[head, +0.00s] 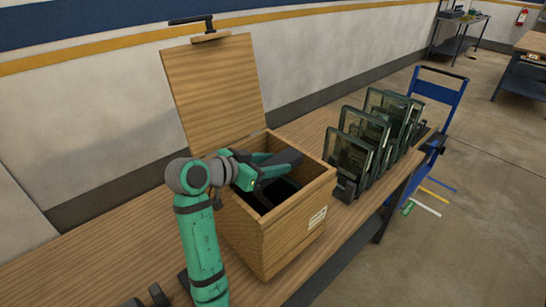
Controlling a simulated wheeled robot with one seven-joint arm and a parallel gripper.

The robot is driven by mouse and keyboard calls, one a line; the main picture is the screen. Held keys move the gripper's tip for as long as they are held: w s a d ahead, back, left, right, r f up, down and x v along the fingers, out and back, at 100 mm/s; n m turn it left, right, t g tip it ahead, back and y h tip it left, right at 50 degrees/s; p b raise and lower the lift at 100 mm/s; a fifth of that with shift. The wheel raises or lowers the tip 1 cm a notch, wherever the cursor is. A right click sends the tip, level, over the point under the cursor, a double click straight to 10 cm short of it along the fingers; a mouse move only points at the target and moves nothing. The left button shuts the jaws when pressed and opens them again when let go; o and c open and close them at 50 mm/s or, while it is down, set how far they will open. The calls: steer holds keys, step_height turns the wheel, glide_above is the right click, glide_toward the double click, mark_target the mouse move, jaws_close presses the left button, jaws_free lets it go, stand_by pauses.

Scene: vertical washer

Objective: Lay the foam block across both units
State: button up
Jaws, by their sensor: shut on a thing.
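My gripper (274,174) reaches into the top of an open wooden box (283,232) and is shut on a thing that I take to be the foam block. The hand and fingers hide most of it, so its outline is not clear. Dark shapes (284,190) show inside the box below the gripper. They may be the units or the held block; I cannot tell which. The box floor and any contact between the block and the units are hidden.
The box lid (212,90) stands open at the back. Several framed panels (357,150) stand in a rack to the right on the wooden table (100,245). A blue cart (440,95) is beyond the table's end. The table's left part is mostly clear.

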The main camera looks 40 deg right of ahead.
steer(key=shift+f, duration=2.05)
steer(key=o, duration=1.1)
steer(key=v, duration=1)
steer(key=shift+a+r, duration=0.15)
steer(key=shift+a, duration=0.25)
